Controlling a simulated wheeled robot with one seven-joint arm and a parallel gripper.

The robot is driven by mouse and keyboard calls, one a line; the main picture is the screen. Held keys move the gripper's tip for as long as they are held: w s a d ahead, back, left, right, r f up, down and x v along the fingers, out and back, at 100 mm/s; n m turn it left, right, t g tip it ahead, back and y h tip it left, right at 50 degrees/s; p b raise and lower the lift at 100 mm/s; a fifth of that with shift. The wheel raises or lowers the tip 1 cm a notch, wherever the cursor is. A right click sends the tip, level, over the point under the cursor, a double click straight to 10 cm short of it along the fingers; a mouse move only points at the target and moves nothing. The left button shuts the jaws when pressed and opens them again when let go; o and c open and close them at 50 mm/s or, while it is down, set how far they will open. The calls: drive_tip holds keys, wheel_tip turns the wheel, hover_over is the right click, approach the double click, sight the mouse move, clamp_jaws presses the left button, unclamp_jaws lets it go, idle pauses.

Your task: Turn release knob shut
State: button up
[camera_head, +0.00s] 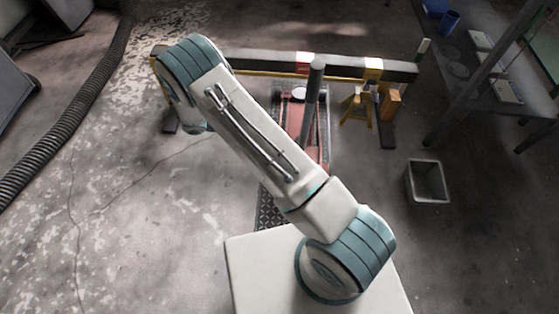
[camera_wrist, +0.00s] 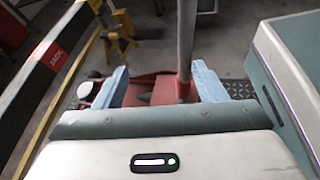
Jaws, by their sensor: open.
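A red floor jack (camera_head: 290,115) lies on a dark tread plate beyond my arm, partly hidden by it, with a pale round saddle (camera_head: 299,93) at its far end. Its grey handle (camera_head: 312,95) stands up. In the wrist view my gripper (camera_wrist: 162,82) is open, with pale blue fingers on either side of part of the red jack (camera_wrist: 165,90). The handle (camera_wrist: 186,40) rises just inside the right finger. Small dark shapes show low between the fingers. I cannot tell which part is the release knob, nor whether a finger touches anything.
A black beam (camera_head: 265,62) with red and yellow bands crosses behind the jack. A yellow jack stand (camera_head: 357,104) and an orange block (camera_head: 391,103) stand right of it. A grey bin (camera_head: 427,180) is farther right. A ribbed hose (camera_head: 75,110) runs along the left; floor between is clear.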

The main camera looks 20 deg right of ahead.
drive_tip(key=s+a+f+n+t+h+b, duration=0.15)
drive_tip(key=f+n+t+b, duration=0.3)
drive_tip(key=f, duration=0.95)
drive_tip(key=a+f+n+t+h+b, duration=0.1)
drive_tip(key=a+f+n+t+b, duration=0.3)
drive_tip(key=f, duration=1)
drive_tip(key=shift+g, duration=0.25)
drive_tip(key=b+x, duration=0.1)
drive_tip(key=x, duration=0.4)
drive_tip(key=b+x, duration=0.1)
drive_tip(key=x, duration=0.4)
drive_tip(key=b+x, duration=0.2)
drive_tip(key=x, duration=0.3)
drive_tip(key=shift+s+d+r, duration=0.2)
drive_tip(key=shift+s+d, duration=0.1)
drive_tip(key=c, duration=1)
